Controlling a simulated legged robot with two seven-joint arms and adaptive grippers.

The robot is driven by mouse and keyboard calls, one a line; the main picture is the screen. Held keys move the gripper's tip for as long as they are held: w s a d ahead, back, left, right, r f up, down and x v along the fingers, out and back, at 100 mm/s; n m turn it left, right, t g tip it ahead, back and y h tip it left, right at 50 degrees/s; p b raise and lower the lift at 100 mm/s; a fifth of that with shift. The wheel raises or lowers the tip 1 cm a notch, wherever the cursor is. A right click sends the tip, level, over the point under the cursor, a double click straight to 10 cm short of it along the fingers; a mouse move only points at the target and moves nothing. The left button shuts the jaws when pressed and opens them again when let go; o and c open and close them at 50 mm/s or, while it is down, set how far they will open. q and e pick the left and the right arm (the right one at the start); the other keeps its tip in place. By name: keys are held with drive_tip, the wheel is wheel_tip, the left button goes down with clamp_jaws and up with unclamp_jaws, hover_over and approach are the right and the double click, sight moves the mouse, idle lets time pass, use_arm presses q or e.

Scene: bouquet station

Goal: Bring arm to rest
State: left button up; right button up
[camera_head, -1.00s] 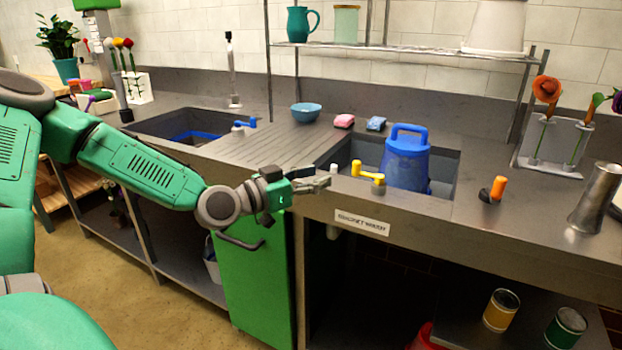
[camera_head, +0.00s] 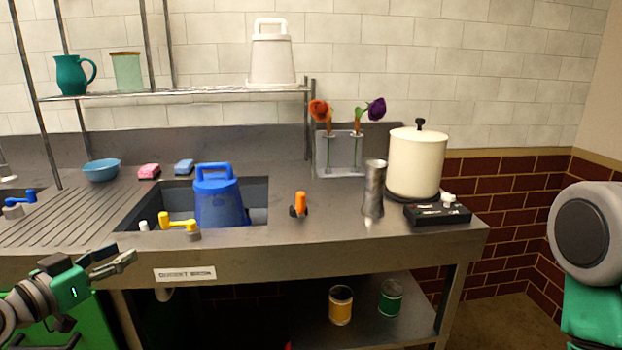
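My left gripper (camera_head: 113,262) is at the lower left of the head view, in front of the counter's front edge. Its fingers look slightly apart and nothing shows between them. It touches no object that I can make out. My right arm (camera_head: 588,240) shows only as a grey joint and a green link at the right edge. The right gripper is out of view.
Cans stand on the lower shelf (camera_head: 375,322). Floor is free at lower right.

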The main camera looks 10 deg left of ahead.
use_arm(q)
drive_tip(key=s+d+f+n+g+y, duration=0.1)
drive_tip(key=s+d+f+g, duration=0.35)
drive_tip(key=f, duration=0.45)
drive_tip(key=s+d+f+g+y, duration=0.1)
drive_tip(key=s+d+f+g, duration=0.25)
drive_tip(key=s+f, duration=0.35)
drive_tip(key=s+d+f+n+g, duration=0.1)
drive_tip(key=s+d+f+g, duration=0.3)
drive_tip(key=f, duration=0.6)
drive_tip(key=s+f+g+y, duration=0.2)
drive_tip(key=s+f+g, duration=0.2)
drive_tip(key=s, duration=1)
wheel_tip(320, 180, down, 2)
drive_tip(key=shift+d, duration=0.45)
